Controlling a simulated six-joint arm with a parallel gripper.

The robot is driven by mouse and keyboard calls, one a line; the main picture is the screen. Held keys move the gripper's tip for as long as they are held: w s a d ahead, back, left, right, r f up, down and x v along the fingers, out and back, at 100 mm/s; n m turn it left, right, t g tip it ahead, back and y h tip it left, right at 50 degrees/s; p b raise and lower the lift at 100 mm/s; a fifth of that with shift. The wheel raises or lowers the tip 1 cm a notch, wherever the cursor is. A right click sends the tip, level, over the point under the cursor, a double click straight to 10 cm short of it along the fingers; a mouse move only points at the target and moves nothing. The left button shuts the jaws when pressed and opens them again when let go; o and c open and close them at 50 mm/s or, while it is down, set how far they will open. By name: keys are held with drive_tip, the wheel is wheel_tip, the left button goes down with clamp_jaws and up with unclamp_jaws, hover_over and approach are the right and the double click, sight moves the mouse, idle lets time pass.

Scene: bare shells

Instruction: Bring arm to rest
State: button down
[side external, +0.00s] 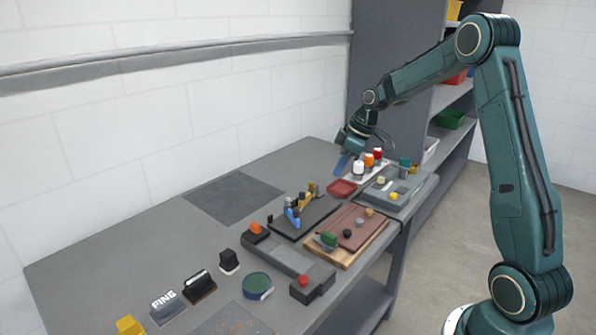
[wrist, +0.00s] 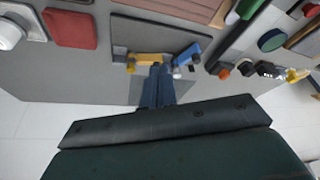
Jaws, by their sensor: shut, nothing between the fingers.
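My gripper (side external: 341,163) is at the end of my teal arm, above the far part of the grey workbench (side external: 120,250). Its blue fingers are together with nothing between them. In the wrist view the fingers (wrist: 156,75) point toward the bench, with yellow and blue parts on a dark board showing past their tips. In the side view the fingertips are close to the red dish (side external: 342,188) in the picture. I cannot tell their exact height above it.
White, orange and red bottles (side external: 358,167) stand just beyond the gripper. A dark board (side external: 322,211) with small tools, a wooden board (side external: 350,256) and a grey tray (side external: 410,190) crowd the bench. A dark mat (side external: 232,196) near the wall is bare. Shelving (side external: 440,130) stands behind.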

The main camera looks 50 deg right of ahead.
drive_tip(key=s+a+r+m+h, duration=0.1)
drive_tip(key=s+a+r+m, duration=0.1)
drive_tip(key=s+a+r, duration=1.15)
drive_tip(key=s+a+f+m+t+h, duration=0.1)
drive_tip(key=s+a, duration=0.5)
drive_tip(key=s, duration=0.8)
drive_tip(key=f+m, duration=0.1)
drive_tip(key=m, duration=0.1)
drive_tip(key=shift+s+a+m+t, duration=0.25)
drive_tip(key=shift+a+m+t, duration=0.05)
drive_tip(key=shift+a+t, duration=0.1)
